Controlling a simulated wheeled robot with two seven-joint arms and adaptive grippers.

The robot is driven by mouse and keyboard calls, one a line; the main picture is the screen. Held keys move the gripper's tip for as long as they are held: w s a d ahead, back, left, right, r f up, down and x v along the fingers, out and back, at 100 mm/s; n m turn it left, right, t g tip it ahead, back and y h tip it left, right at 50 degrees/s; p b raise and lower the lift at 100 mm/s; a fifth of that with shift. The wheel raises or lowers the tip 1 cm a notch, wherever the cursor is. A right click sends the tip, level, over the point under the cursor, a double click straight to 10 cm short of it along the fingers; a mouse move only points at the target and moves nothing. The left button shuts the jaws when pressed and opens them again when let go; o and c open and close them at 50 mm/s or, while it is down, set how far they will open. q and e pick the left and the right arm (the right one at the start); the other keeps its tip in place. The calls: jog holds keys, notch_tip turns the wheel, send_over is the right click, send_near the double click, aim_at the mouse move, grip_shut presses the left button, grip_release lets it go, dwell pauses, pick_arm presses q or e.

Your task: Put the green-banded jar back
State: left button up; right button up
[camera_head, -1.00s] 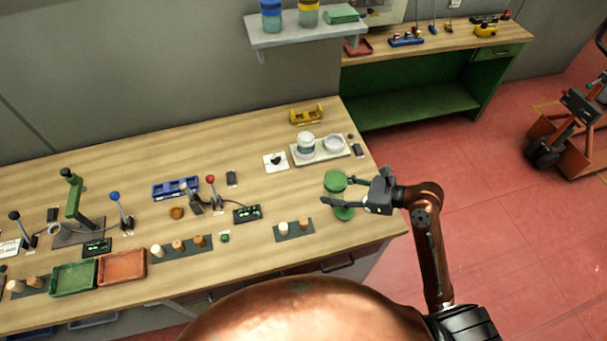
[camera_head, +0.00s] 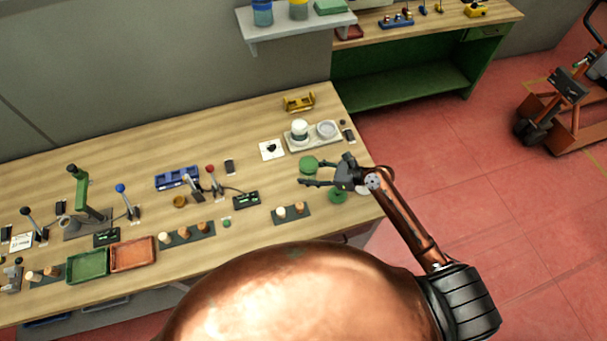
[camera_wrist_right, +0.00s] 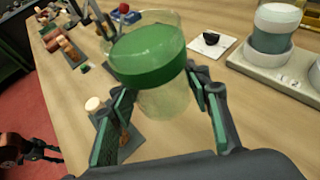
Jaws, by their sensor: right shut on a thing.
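The green-banded jar (camera_wrist_right: 148,58) is clear glass with a wide green band, and it fills the middle of the right wrist view. In the head view its green top (camera_head: 309,165) shows at the fingertips. My right gripper (camera_head: 312,174) is shut on the jar, with one finger on each side. The jar appears held above the table. A green round spot (camera_head: 337,197) lies on the table near the right front edge, beneath my right wrist.
A pale tray (camera_head: 314,144) at the back right holds a white-lidded jar (camera_head: 300,129) and a round grey-white piece (camera_head: 327,129). A dark strip with corks (camera_head: 290,214) lies in front. A white card (camera_head: 271,150) lies left of the tray. Shelf (camera_head: 295,28) above.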

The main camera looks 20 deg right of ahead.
jog(key=w+f, duration=0.2)
jog(key=f, duration=0.1)
jog(key=w+f, duration=0.1)
jog(key=shift+w+a+f+b, duration=0.2)
jog(key=shift+w+a+b, duration=0.05)
jog(key=shift+w+b, duration=0.1)
jog(key=shift+w+f, duration=0.4)
jog(key=shift+f, duration=0.05)
jog(key=f, duration=0.3)
jog(key=shift+w, duration=0.25)
pick_arm(q)
jog(key=shift+s+f, duration=0.7)
jog(key=shift+s, duration=0.05)
pick_arm(e)
jog(key=shift+f, duration=0.25)
jog(key=shift+f, duration=0.15)
jog(key=o, duration=1.4)
pick_arm(q)
jog(key=shift+w+d, duration=0.1)
jog(key=shift+w, duration=0.05)
pick_arm(e)
jog(key=shift+o, duration=0.2)
